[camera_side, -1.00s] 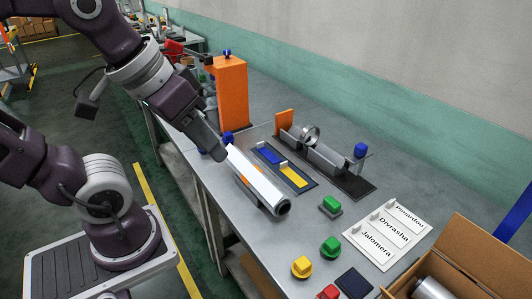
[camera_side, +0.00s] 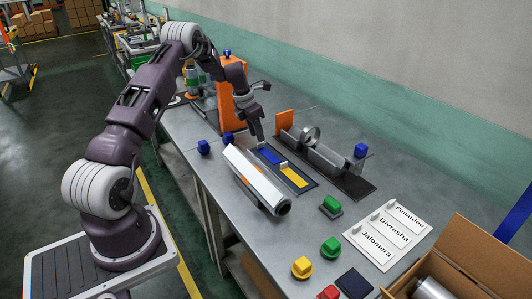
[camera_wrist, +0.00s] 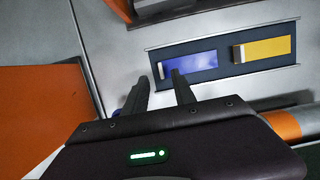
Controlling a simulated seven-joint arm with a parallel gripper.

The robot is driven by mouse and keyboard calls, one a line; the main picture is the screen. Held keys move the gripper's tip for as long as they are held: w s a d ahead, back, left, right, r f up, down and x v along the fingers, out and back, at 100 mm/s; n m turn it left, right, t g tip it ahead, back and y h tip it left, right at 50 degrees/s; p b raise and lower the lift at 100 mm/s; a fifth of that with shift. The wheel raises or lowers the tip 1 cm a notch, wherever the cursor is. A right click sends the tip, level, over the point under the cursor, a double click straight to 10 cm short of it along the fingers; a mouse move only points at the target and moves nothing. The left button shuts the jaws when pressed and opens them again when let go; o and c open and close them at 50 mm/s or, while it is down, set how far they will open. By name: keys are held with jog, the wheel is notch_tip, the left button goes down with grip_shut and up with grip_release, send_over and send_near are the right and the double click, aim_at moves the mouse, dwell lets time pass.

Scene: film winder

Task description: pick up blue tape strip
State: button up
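The blue tape strip (camera_side: 269,154) lies flat in the dark holder (camera_side: 303,188) on the table, with a small light tab at one end. In the wrist view the blue strip (camera_wrist: 195,66) is just beyond my fingertips, a little to the right. The yellow strip (camera_side: 294,177) lies beside it in the same holder, and it also shows in the wrist view (camera_wrist: 268,48). My gripper (camera_side: 259,144) points down near the far end of the blue strip. Its two fingers (camera_wrist: 157,80) stand apart in the wrist view with nothing between them.
A white roll with an orange band (camera_side: 255,180) lies just left of the holder. A grey winder (camera_side: 315,149) stands to its right. The orange tower (camera_side: 238,108) stands behind, close to my arm. Coloured knobs and a label card (camera_side: 391,233) are nearer the front.

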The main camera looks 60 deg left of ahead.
jog(key=x, duration=0.3)
jog(key=shift+w+f, duration=0.25)
jog(key=shift+f, duration=0.1)
grip_shut()
notch_tip(320, 180, up, 10)
jog(key=shift+d, duration=0.1)
dwell(0.6)
